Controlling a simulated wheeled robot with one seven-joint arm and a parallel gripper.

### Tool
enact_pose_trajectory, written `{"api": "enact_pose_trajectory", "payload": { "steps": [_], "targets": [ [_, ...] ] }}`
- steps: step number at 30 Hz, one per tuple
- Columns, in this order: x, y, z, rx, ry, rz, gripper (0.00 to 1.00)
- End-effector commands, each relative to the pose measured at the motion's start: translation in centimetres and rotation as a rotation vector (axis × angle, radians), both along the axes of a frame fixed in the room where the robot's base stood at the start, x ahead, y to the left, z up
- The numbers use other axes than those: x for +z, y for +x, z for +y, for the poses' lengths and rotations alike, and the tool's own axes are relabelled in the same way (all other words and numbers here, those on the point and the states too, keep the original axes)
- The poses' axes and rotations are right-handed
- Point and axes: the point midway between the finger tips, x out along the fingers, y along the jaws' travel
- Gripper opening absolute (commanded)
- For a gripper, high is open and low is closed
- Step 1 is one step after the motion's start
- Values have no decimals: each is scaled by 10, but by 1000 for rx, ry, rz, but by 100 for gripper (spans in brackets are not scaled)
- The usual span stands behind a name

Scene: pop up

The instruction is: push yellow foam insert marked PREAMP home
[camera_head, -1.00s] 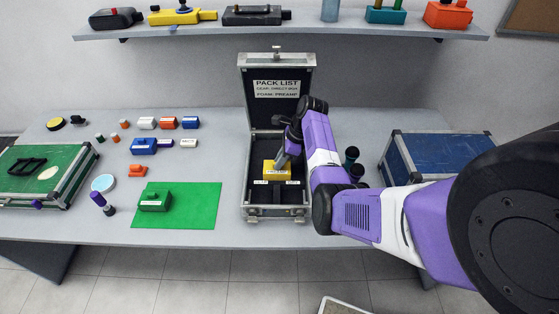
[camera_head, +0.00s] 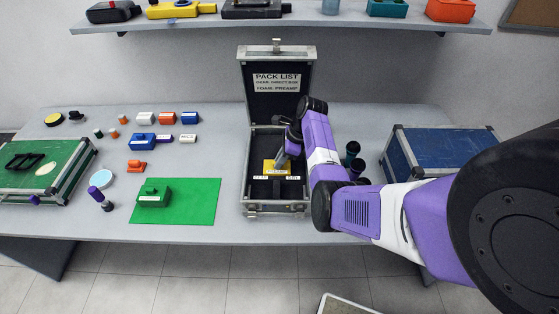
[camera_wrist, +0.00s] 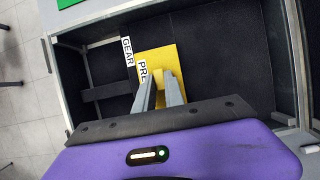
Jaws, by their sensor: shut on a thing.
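The yellow foam insert (camera_head: 269,168) sits inside the open case (camera_head: 243,205), in its dark interior. It looks low, with its top near the level of the labelled strips, but its depth and seating cannot be judged. In the wrist view the yellow insert (camera_wrist: 160,54) has a label reading "PRE", the rest hidden by a finger. My gripper (camera_wrist: 158,82) is shut on a yellow raised part of the insert. In the head view my gripper (camera_head: 283,162) reaches down into the case from the right, covering part of the insert.
The raised lid (camera_head: 276,105) carries a pack list naming "FOAM: PREAMP". A "GEAR" label (camera_wrist: 127,52) lies beside the insert. A green mat (camera_head: 195,205) with a green block is left of the case. Dark cylinders (camera_head: 353,154) and a blue case (camera_head: 445,150) stand right.

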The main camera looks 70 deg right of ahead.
Motion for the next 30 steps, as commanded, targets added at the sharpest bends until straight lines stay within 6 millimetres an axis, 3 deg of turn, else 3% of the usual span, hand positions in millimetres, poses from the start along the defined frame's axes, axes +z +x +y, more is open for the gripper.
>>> {"api": "enact_pose_trajectory", "payload": {
  "steps": [8,9,12,22,30],
  "targets": [
    [-1,0,0,0,-1,0,0],
    [-1,0,0,0,-1,0,22],
    [-1,0,0,0,-1,0,39],
    [4,-2,-1,-1,-3,-1,39],
    [42,-16,-8,-1,-4,-3,39]
  ]
}}
